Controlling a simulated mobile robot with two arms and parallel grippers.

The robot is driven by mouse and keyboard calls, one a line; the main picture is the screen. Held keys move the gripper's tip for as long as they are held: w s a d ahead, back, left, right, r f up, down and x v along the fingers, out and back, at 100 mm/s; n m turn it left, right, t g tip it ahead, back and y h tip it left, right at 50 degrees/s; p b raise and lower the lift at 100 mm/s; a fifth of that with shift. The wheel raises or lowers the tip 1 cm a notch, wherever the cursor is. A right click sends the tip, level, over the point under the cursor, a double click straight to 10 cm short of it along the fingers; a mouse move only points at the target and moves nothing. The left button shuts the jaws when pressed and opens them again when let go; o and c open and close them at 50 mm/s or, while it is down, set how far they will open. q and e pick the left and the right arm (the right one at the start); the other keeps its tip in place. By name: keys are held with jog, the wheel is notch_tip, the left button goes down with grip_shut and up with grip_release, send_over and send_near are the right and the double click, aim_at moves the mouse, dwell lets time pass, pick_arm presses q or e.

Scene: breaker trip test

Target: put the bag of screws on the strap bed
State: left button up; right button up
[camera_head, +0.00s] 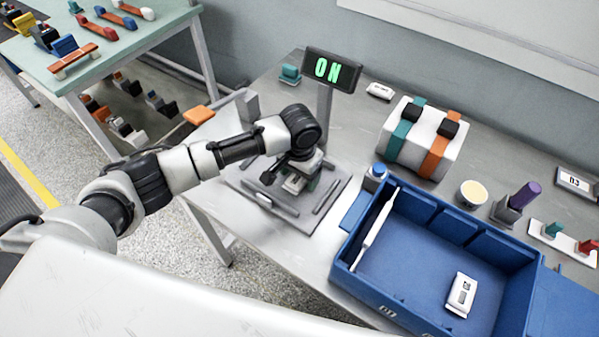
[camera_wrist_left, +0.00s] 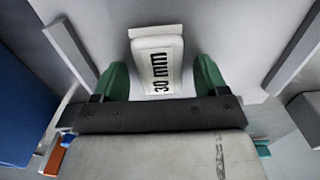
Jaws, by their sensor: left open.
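I cannot make out a bag of screws for certain. My right gripper is not in view.
A blue bin (camera_head: 345,270) holds a white device (camera_head: 460,295) and a long white strip. A cup (camera_head: 471,194) and a purple-handled item (camera_head: 524,195) stand right of the padded block. A green side table (camera_head: 150,35) is at left.

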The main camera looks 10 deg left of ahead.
pick_arm(q)
notch_tip(320, 180, up, 12)
jog(key=shift+r, duration=0.15)
dwell(0.3)
